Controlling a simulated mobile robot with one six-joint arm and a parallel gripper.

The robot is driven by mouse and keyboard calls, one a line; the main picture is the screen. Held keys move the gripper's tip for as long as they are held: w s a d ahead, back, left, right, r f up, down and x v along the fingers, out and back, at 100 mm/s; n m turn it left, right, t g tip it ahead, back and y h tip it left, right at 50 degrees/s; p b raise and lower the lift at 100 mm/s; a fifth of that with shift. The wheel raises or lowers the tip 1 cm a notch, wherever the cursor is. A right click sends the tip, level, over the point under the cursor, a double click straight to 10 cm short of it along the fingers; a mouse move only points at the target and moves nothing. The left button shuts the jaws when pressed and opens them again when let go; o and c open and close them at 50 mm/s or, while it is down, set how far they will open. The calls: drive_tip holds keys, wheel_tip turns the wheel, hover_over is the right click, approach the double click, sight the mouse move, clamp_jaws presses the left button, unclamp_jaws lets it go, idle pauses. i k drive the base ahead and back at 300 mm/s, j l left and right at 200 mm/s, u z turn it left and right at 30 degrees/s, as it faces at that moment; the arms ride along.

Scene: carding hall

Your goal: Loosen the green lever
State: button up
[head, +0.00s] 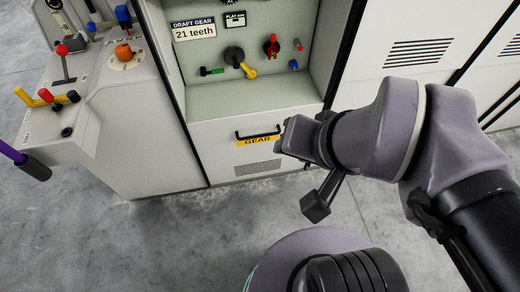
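A small lever with a green grip (211,71) sits low in the open recess of the machine cabinet, left of a dark round knob (234,55). A lever with a yellow grip (248,71) slants down to the right from beside the same knob. My gripper (284,136) is outside the recess, below and right of the green lever, in front of the cabinet's lower front. It looks clear of the lever. Its fingertips are too small and dark to show whether they are open.
A black drawer handle (258,136) above a yellow GEAR label (257,142) is close to my gripper. A red knob (271,45) and small blue and red knobs are right in the recess. A control console (125,90) with coloured levers stands left. Grey floor (150,245) is clear in front.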

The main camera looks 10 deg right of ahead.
sight(203, 73)
drive_tip(key=i+j+z, duration=0.2)
drive_tip(key=j, duration=0.2)
drive_tip(key=j+z, duration=0.25)
drive_tip(key=i+j, duration=0.3)
drive_tip(key=i, duration=0.25)
